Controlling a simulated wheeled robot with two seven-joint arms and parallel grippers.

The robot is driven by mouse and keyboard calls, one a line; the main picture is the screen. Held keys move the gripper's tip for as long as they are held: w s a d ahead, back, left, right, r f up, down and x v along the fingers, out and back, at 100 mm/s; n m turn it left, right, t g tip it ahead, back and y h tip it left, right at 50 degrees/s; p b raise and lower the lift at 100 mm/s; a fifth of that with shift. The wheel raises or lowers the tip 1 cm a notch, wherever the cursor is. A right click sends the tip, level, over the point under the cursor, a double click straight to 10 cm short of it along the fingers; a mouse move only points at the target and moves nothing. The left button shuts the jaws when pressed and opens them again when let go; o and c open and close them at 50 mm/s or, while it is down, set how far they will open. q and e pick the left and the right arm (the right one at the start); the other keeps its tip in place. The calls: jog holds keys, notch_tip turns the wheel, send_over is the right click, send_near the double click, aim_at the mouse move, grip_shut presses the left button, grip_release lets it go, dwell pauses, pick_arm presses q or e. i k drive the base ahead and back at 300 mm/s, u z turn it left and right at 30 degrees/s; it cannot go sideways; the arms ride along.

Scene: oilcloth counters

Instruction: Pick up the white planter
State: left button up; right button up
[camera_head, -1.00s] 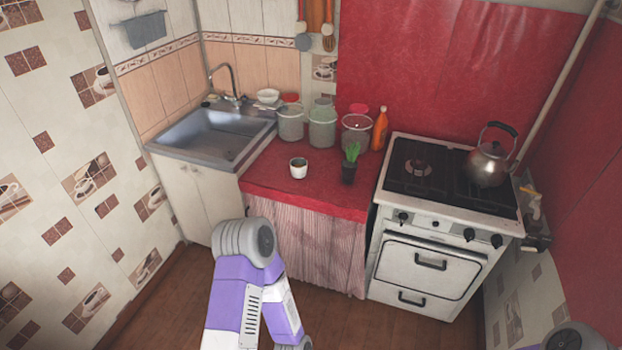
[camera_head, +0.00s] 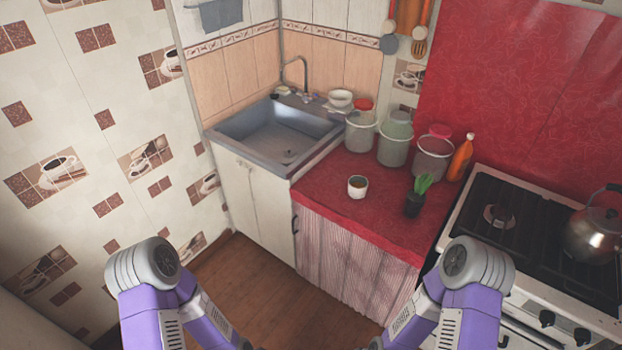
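The white planter (camera_head: 357,187) is a small white pot with brown contents. It stands upright on the red oilcloth counter (camera_head: 330,200), near its front left part. Both of my arms show at the bottom of the head view, with purple and grey links, one on the left and one on the right. Their lower parts run out of the frame, so neither gripper shows. Nothing touches the planter.
A dark pot with a green plant (camera_head: 414,202) stands to the planter's right. Several lidded jars (camera_head: 395,145) and an orange bottle (camera_head: 460,158) stand behind. The sink (camera_head: 280,130) is at left, the stove (camera_head: 515,235) with a kettle (camera_head: 592,235) at right.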

aim_at(358, 185)
jog(key=u, duration=0.15)
jog(key=i, duration=0.9)
jog(key=z, duration=0.65)
jog(key=i, duration=0.85)
jog(key=z, duration=0.15)
